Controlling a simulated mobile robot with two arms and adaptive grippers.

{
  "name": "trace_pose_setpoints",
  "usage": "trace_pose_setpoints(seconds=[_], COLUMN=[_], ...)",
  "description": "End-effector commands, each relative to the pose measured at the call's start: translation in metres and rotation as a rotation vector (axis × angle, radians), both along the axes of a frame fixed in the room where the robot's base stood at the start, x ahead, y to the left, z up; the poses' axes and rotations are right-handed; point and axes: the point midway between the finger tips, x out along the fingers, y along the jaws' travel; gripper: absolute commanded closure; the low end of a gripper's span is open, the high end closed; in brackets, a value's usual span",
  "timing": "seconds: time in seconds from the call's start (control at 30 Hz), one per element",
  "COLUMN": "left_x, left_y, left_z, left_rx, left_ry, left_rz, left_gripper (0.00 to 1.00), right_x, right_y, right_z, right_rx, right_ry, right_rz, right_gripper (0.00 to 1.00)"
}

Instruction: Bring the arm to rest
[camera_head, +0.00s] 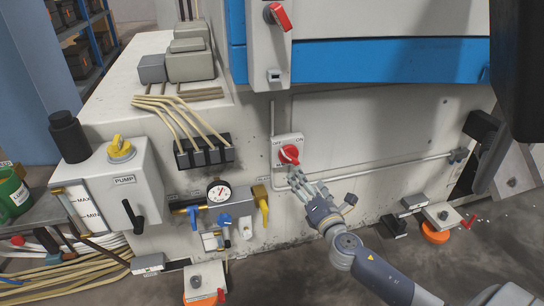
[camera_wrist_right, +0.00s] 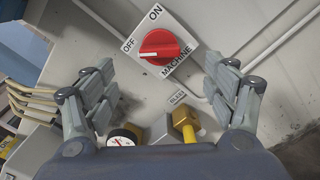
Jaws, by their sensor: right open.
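My right arm reaches in from the lower right in the head view. Its gripper (camera_head: 297,178) is open and empty, with the fingertips just below the red machine switch (camera_head: 290,155). In the right wrist view the spread fingers of the gripper (camera_wrist_right: 160,68) stand left and right of the red switch (camera_wrist_right: 161,47), apart from it. The switch sits on a white plate marked OFF, ON and MACHINE. My left gripper is not in view.
A pressure gauge (camera_head: 219,192), blue valves and a yellow bleed valve (camera_head: 261,201) sit left of the gripper. A pipe (camera_head: 380,167) runs along the machine wall. A pump box (camera_head: 124,185) stands at left. Orange-based pedestals (camera_head: 435,232) stand on the floor.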

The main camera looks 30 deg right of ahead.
Motion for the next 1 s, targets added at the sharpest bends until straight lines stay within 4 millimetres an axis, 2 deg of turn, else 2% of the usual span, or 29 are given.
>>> trace_pose_setpoints(seconds=[0.2,0.27,0.33,0.47,0.5,0.63,0.8,1.0], left_x=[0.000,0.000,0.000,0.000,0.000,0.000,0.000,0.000], left_y=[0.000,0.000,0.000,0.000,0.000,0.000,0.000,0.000], left_z=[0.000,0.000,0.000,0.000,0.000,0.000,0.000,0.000], left_rx=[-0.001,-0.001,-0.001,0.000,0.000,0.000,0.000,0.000], left_ry=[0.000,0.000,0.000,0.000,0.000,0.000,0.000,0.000], left_rz=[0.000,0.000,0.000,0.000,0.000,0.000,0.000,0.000], left_gripper=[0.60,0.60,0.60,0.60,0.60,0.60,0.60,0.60], right_x=[-0.003,-0.010,-0.026,-0.080,-0.100,-0.160,-0.218,-0.273], right_y=[0.001,0.003,0.007,0.028,0.039,0.081,0.134,0.190], right_z=[-0.004,-0.013,-0.032,-0.094,-0.114,-0.161,-0.190,-0.201], right_rx=[0.037,0.122,0.299,0.797,0.948,1.323,1.610,1.826], right_ry=[0.003,0.008,0.023,0.090,0.119,0.214,0.325,0.450], right_rz=[-0.013,-0.041,-0.107,-0.333,-0.417,-0.663,-0.911,-1.156], right_gripper=[0.22,0.22,0.22,0.22,0.22,0.22,0.22,0.22])
